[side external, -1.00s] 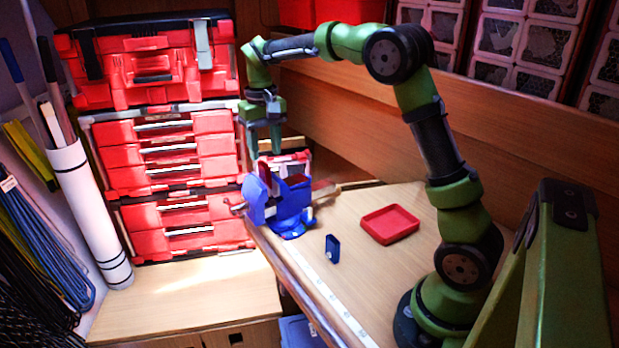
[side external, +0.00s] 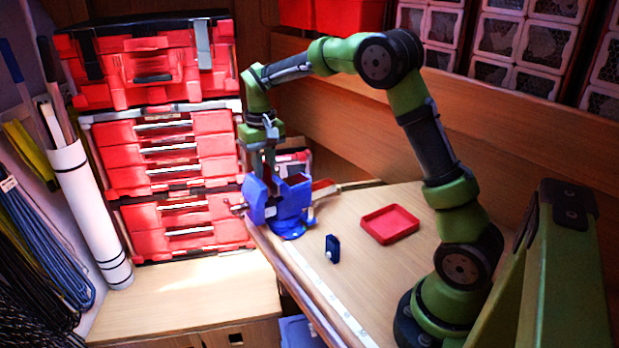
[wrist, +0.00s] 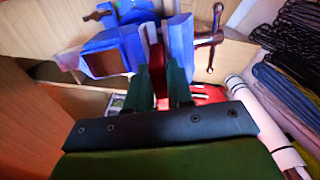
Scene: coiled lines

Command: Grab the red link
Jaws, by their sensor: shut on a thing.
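The red link (wrist: 156,58) stands in the gap between the jaws of the blue vise (side external: 292,203), at the left end of the workbench. In the wrist view the vise (wrist: 100,48) lies just ahead of the fingertips. My gripper (side external: 266,166) points down over the vise. In the wrist view my gripper (wrist: 158,76) has one green finger on each side of the link and is shut on it. The link's lower part is hidden by the vise, and I cannot tell whether the vise jaws touch it.
A shallow red tray (side external: 389,236) lies on the bench right of the vise. Red drawer cases (side external: 170,150) rise behind on the left. A vise handle (wrist: 217,38) sticks out.

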